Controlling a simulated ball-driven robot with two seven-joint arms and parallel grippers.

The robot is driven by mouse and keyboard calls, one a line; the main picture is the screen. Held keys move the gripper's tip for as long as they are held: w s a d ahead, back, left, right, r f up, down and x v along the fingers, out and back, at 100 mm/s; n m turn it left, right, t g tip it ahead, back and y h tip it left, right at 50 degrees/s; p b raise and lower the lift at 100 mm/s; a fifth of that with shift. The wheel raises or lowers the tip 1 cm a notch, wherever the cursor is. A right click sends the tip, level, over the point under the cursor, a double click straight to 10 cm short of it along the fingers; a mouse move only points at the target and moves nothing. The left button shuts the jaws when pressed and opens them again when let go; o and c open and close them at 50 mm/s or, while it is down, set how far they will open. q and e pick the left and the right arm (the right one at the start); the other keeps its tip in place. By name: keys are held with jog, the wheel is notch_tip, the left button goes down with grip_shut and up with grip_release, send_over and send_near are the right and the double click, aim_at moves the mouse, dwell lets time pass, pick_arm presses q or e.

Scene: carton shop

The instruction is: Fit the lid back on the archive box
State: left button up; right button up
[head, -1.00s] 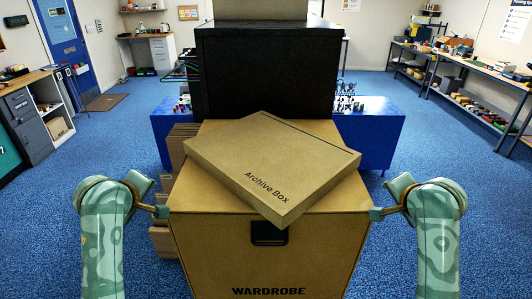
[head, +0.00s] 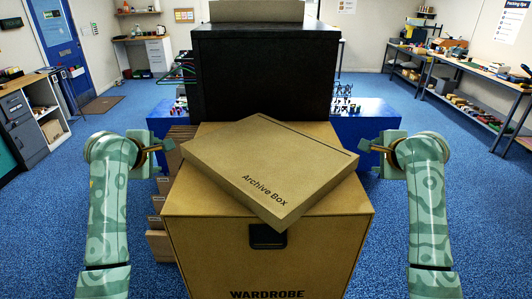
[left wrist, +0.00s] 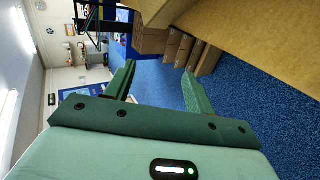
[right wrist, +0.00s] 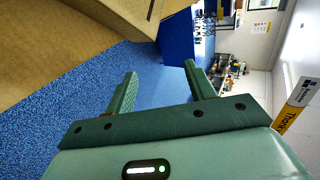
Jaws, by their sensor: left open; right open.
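A flat brown lid marked "Archive Box" (head: 265,165) lies turned askew on top of a large brown carton marked "WARDROBE" (head: 200,240), which has a dark hand hole in its front. The lid's front corner sticks out over the carton's front edge. No separate archive box can be made out. My left gripper (head: 168,146) is open and empty, left of the lid and apart from it. My right gripper (head: 366,146) is open and empty, right of the lid. Both wrist views show spread fingers with nothing between them; the carton shows beside them in the left wrist view (left wrist: 260,40).
Flat brown cartons (head: 160,205) stand left of the wardrobe carton. Blue carpet is free on both sides; benches line the walls.

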aim_at(357, 156)
pick_arm(q)
jog(key=d+x, duration=0.1)
jog(key=x, duration=0.8)
jog(key=shift+d, duration=0.35)
pick_arm(e)
jog(key=a+x, duration=0.1)
jog(key=x, duration=0.8)
jog(key=shift+f, duration=0.2)
pick_arm(q)
jog(key=shift+w+f, duration=0.15)
jog(key=shift+f, duration=0.05)
pick_arm(e)
jog(key=shift+w+a, duration=0.15)
jog(key=shift+a, duration=0.4)
pick_arm(q)
jog(key=shift+d, duration=0.55)
pick_arm(e)
jog(key=shift+a, duration=0.1)
pick_arm(q)
jog(key=shift+r, duration=0.1)
